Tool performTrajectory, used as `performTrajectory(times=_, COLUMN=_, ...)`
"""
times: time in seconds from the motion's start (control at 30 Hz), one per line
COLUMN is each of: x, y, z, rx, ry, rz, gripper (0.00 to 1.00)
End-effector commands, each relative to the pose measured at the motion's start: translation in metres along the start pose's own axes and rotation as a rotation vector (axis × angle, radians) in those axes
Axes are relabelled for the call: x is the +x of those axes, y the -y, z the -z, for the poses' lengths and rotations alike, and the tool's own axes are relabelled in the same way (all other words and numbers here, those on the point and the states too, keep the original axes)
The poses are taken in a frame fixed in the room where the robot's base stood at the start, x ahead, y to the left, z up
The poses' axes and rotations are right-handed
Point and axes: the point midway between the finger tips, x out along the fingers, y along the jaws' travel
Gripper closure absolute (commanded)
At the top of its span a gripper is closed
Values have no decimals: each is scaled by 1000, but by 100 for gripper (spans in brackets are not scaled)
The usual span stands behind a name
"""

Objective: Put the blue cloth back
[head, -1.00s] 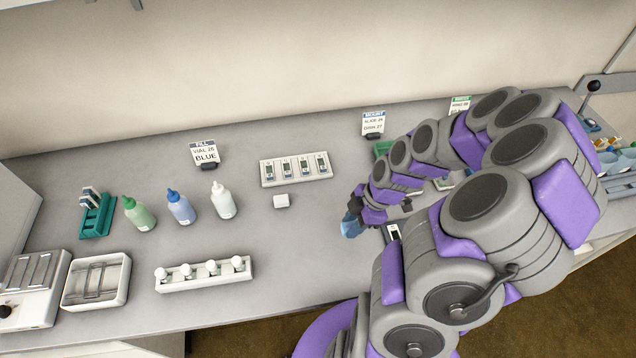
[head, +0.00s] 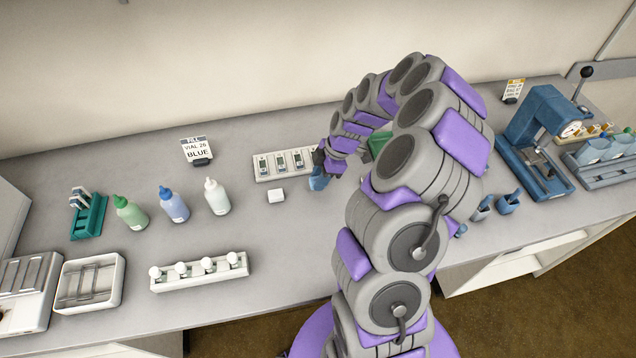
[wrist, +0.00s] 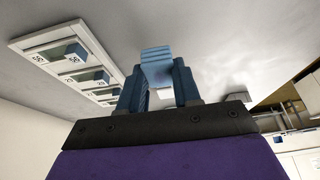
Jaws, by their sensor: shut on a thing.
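In the wrist view the folded blue cloth (wrist: 157,64) sits between the two blue fingers of the gripper (wrist: 159,88). It appears to be held above the grey bench, though the exact height is hard to tell. The slide tray (head: 268,178) lies just behind and left of the gripper, partly hidden by my arm. It also shows in the wrist view (wrist: 30,44).
Green, blue (head: 174,205) and white squeeze bottles stand left, near a green rack (head: 88,217). A white vial rack (head: 200,272) is in front of them. A blue press (head: 540,130) and blue cups stand right. My arm hides part of the bench.

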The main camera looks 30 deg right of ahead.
Motion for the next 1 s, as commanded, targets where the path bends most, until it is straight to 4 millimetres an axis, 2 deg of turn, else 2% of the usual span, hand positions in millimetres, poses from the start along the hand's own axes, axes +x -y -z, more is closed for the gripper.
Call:
performTrajectory(times=0.2, x=4, y=-9, z=0, rx=0, ry=0, rz=2, gripper=92)
performTrajectory(times=0.43, x=33, y=-7, z=-12, rx=0, ry=-1, rz=4, gripper=92)
performTrajectory(times=0.77, x=36, y=-8, z=-13, rx=-1, ry=-1, rz=1, gripper=92)
performTrajectory(times=0.8, x=36, y=-8, z=-13, rx=-1, ry=-1, rz=1, gripper=67)
performTrajectory(times=1.0, x=35, y=-8, z=-13, rx=-1, ry=-1, rz=2, gripper=47)
